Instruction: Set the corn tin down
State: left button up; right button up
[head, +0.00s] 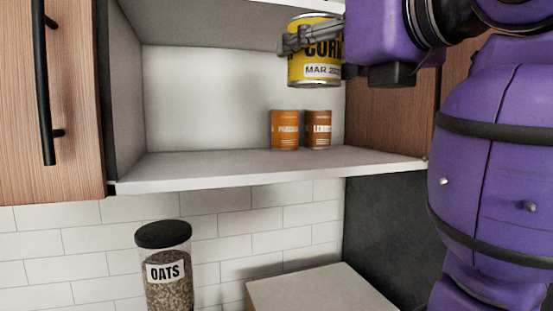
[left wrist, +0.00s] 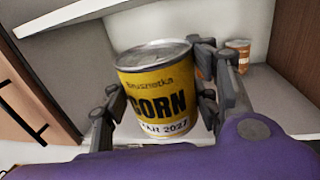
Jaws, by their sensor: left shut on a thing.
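The corn tin (head: 313,72) is yellow with a silver rim and reads CORN and MAR 202-something. My left gripper (head: 305,40) is shut around its sides and holds it roughly upright in front of the open cabinet, well above the shelf board (head: 215,172). In the left wrist view the corn tin (left wrist: 158,100) sits between the two fingers of my left gripper (left wrist: 160,82), its lid showing. My right gripper is not in view.
Two small orange-brown tins (head: 286,131) stand side by side on the shelf, below the corn tin. The shelf left of them is bare. An upper shelf (head: 235,8) is overhead, and an open wooden door (head: 65,110) is at left. An oats jar (head: 165,275) stands below.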

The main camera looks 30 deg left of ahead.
pick_arm(q)
jog(key=shift+s+a+r, duration=0.1)
jog(key=shift+r, duration=0.05)
jog(key=shift+w+a, duration=0.2)
jog(key=shift+a, duration=0.05)
send_over(290, 163)
jog(key=s+d, duration=0.2)
jog(key=s, duration=0.1)
notch_tip(290, 163, down, 4)
jog(key=f, duration=0.1)
jog(key=w+a+f, duration=0.1)
jog(key=w+f, duration=0.1)
jog(key=f, duration=0.1)
jog(key=shift+w+a+f, duration=0.1)
jog(key=shift+w+a, duration=0.1)
jog(key=shift+a, duration=0.1)
jog(key=shift+w+a+f, duration=0.2)
jog(key=shift+w+f, duration=0.1)
jog(key=shift+f, duration=0.15)
jog(key=f, duration=0.2)
jog(key=f+p, duration=0.1)
jog(key=shift+w+a+f, duration=0.2)
jog(key=shift+a+f, duration=0.05)
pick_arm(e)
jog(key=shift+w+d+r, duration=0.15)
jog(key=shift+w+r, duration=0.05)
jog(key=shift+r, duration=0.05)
pick_arm(q)
jog(key=shift+d, duration=0.1)
